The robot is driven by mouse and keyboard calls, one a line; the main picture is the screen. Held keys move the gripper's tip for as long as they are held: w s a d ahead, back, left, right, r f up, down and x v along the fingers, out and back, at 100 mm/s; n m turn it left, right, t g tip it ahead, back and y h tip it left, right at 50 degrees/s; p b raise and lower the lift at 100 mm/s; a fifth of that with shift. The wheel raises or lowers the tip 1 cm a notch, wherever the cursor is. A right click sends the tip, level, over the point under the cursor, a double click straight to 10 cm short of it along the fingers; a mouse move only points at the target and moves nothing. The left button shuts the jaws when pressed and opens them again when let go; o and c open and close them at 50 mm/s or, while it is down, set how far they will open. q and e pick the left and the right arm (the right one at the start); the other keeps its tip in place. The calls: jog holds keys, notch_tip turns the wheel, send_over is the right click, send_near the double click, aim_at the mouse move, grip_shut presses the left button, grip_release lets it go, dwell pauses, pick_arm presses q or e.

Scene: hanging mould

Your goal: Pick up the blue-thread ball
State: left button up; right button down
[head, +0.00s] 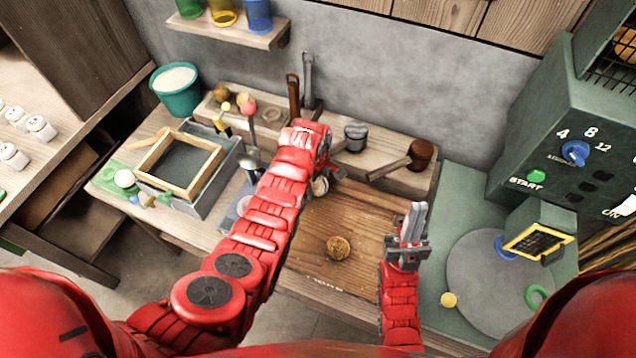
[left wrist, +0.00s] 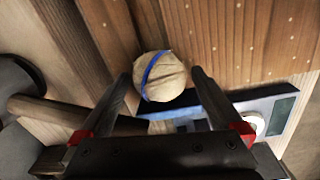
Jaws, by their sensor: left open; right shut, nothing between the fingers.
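The blue-thread ball (left wrist: 160,78) is pale and round with a blue band. In the left wrist view it sits by the wooden board, between the fingertips of my left gripper (left wrist: 163,85), which is open around it with gaps visible. In the head view a pale round thing (head: 320,187), probably this ball, shows at the left gripper (head: 324,180), partly hidden by it. Whether the fingers touch it I cannot tell. My right gripper (head: 413,212) is shut and empty above the right edge of the board.
A brown ball (head: 339,247) lies on the wooden board (head: 370,225). A blue-grey flat device (left wrist: 255,102) lies close to the left gripper. A dark handle (left wrist: 50,112) is at its left. A wooden frame (head: 150,153), ladles and a green machine (head: 535,120) surround the board.

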pick_arm(q)
jog(key=shift+f, duration=0.15)
jog(key=shift+c, duration=0.3)
jog(key=c, duration=1.4)
jog(key=shift+w, duration=0.15)
